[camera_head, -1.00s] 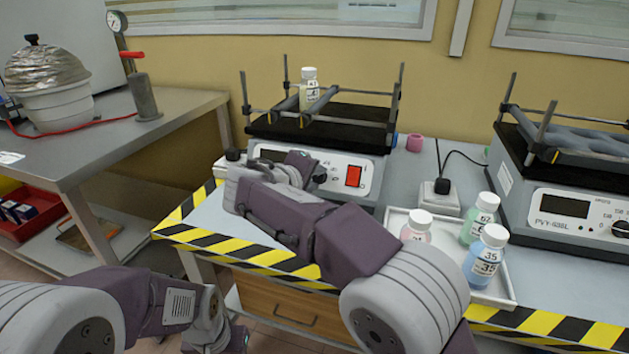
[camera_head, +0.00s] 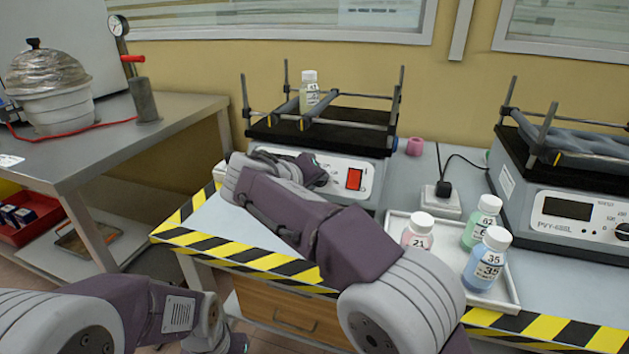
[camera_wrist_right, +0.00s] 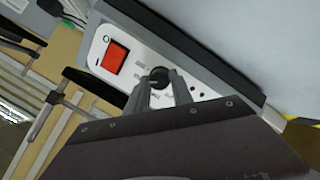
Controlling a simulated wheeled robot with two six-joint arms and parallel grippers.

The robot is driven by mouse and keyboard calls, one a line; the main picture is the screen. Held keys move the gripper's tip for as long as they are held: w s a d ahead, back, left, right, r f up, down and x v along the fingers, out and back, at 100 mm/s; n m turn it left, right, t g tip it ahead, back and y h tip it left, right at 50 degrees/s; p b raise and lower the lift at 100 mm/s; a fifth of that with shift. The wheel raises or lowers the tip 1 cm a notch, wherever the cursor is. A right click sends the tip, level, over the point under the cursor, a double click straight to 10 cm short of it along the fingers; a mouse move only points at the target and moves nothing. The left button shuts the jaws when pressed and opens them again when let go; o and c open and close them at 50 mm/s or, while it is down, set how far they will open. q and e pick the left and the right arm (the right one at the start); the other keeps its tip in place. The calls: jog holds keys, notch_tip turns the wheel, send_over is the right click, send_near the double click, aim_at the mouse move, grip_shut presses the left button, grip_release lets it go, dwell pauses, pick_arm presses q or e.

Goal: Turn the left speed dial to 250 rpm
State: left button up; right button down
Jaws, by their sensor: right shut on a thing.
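The left shaker (camera_head: 350,150) carries a bottle (camera_head: 309,92) between its bars. Its white front panel faces me, with a lit red switch (camera_head: 354,179) right of my right gripper (camera_head: 322,172). That gripper hides the dial and the display in the head view. In the right wrist view the black speed dial (camera_wrist_right: 158,75) sits between the fingertips of my right gripper (camera_wrist_right: 161,88), which is shut on it. The dial's setting and rpm reading cannot be read. Only the back part of my left gripper (camera_head: 236,341) shows at the bottom edge; its fingers are hidden.
A white tray (camera_head: 508,290) with bottles labelled 21, 62 and 35 stands right of my right arm. A second shaker (camera_head: 578,215) is at the far right. A pink cap (camera_head: 415,146) and a power socket (camera_head: 440,206) lie between the shakers. Striped tape edges the table.

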jog(key=c, duration=1.1)
grip_release()
jog(key=p+v, duration=0.3)
jog(key=v, duration=0.6)
